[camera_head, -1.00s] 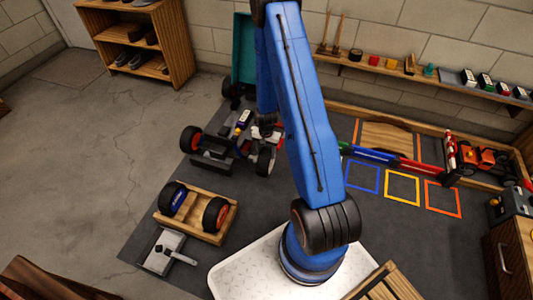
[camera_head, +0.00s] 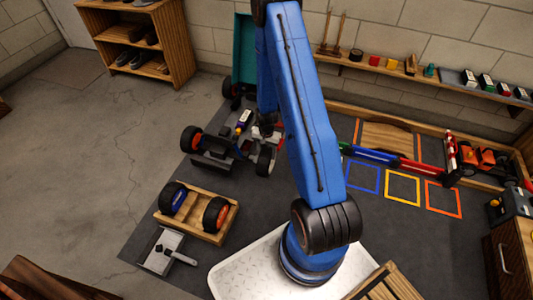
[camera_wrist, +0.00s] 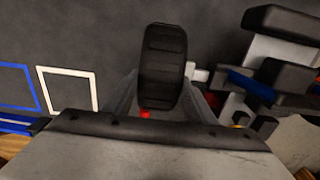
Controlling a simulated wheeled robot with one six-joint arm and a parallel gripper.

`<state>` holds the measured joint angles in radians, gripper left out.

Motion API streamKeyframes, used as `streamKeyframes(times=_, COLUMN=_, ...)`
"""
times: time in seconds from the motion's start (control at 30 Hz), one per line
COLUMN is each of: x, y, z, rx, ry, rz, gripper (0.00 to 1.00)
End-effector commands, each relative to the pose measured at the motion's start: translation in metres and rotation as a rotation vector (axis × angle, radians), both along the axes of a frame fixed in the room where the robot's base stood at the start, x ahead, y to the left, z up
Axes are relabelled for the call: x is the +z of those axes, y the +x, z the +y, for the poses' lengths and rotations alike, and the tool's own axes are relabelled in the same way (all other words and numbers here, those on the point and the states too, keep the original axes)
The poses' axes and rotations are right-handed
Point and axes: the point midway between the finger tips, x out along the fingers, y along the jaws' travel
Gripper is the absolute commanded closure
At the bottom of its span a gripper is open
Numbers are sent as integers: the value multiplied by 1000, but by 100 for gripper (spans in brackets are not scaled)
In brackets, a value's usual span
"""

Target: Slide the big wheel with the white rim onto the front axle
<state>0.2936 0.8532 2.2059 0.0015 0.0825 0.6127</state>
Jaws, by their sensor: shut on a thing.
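The big wheel with the white rim (camera_head: 265,161) is at the right side of the car, below my arm. In the wrist view its black tread (camera_wrist: 163,66) stands upright between my fingers, and its rim is hidden there. My gripper (camera_wrist: 160,100) is shut on this wheel. In the wrist view a pale stub (camera_wrist: 199,75) is close beside the tire. I cannot tell whether the wheel is around the axle.
A wooden tray (camera_head: 203,228) holds two wheels, one blue-rimmed and one orange-rimmed. A grey plate with a handle (camera_head: 160,252) lies below it. Blue, yellow and orange outlined squares (camera_head: 402,188) lie on free mat at right. A wooden shelf (camera_head: 137,48) stands at the back.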

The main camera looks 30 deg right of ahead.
Motion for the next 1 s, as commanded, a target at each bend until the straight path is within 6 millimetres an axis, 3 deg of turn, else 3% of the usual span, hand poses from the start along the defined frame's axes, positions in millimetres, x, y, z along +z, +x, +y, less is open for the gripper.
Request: streamKeyframes(times=1.0, x=0, y=14, z=11, rx=0, ry=0, rz=0, gripper=90)
